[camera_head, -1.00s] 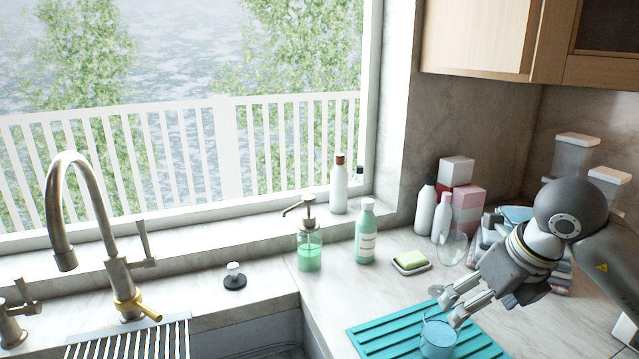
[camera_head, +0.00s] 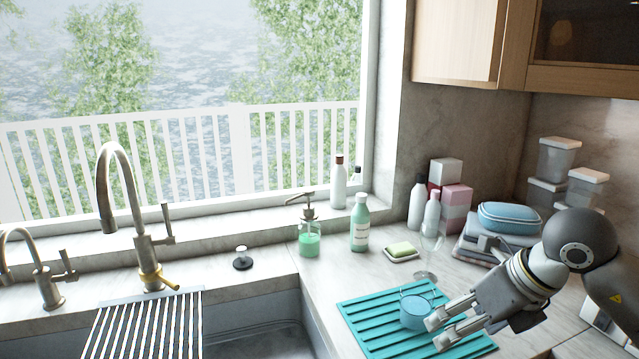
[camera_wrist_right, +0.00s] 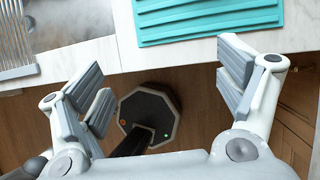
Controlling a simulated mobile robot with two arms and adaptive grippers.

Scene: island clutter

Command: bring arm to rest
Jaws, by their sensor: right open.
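My right gripper (camera_head: 440,334) comes in from the right in the head view, above the right counter near the teal drying mat (camera_head: 372,338). Its jaws are apart with nothing between them. In the right wrist view the open right gripper (camera_wrist_right: 165,90) shows two spread fingers, with the floor and the counter edge beyond them. A blue glass cup (camera_head: 414,313) stands on the mat just left of the fingertips, apart from them as far as I can tell. My left gripper is not in view.
A stemmed glass (camera_head: 428,262), a sponge on a dish (camera_head: 401,252), a green bottle (camera_head: 360,226) and a soap dispenser (camera_head: 309,240) stand behind the mat. Folded towels with a blue case (camera_head: 508,217) lie at the right. The sink (camera_head: 255,335) and faucet (camera_head: 148,240) are left.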

